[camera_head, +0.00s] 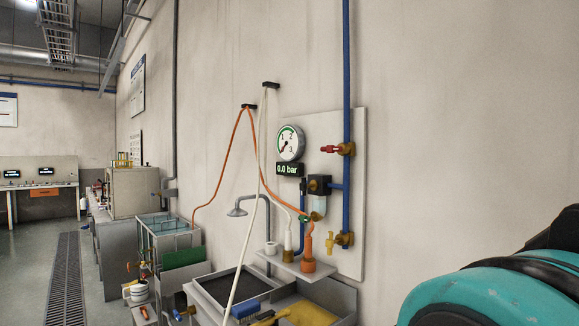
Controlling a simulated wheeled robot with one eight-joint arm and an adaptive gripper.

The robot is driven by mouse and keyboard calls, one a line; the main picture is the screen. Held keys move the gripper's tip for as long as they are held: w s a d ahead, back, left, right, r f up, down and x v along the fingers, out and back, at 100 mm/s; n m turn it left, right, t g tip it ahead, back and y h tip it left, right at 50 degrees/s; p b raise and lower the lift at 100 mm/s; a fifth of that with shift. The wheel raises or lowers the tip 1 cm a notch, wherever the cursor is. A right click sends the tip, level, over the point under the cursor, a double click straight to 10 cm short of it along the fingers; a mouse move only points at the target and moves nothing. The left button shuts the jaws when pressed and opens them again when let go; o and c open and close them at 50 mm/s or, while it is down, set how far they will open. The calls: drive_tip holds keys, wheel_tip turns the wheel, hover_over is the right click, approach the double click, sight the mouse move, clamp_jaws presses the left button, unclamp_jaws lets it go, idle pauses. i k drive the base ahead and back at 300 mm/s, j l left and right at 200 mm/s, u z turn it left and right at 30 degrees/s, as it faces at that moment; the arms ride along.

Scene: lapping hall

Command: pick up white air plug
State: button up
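A slim white plug-like piece (288,243) stands upright on a small grey shelf (295,266) against the wall, left of an orange one (308,248). I take it to be the white air plug; it is small in the picture. A white hose (277,191) hangs from a wall hook and appears to run down to it. A short white cylinder (271,248) sits to its left on the shelf. My teal and black arm shows at the lower right, but my gripper is out of view.
Above the shelf, a wall panel (351,125) carries a gauge (291,143), a "0.0 bar" display (289,169), a red valve (330,149) and a yellow valve (330,244). An orange hose (222,172) loops nearby.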

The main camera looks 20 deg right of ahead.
sight(288, 248)
drive_tip(key=i+j+u, duration=1.1)
drive_tip(key=i+u, duration=0.25)
drive_tip(key=i, duration=0.2)
drive_tip(key=i+z, duration=0.3)
drive_tip(key=i+j+z, duration=0.25)
drive_tip(key=i+z, duration=0.2)
drive_tip(key=z, duration=0.25)
drive_tip(key=i+j+z, duration=0.1)
drive_tip(key=z, duration=0.4)
drive_tip(key=i+j+z, duration=0.2)
drive_tip(key=z, duration=0.25)
drive_tip(key=i+j+z, duration=0.1)
drive_tip(key=z, duration=0.35)
drive_tip(key=j, duration=0.1)
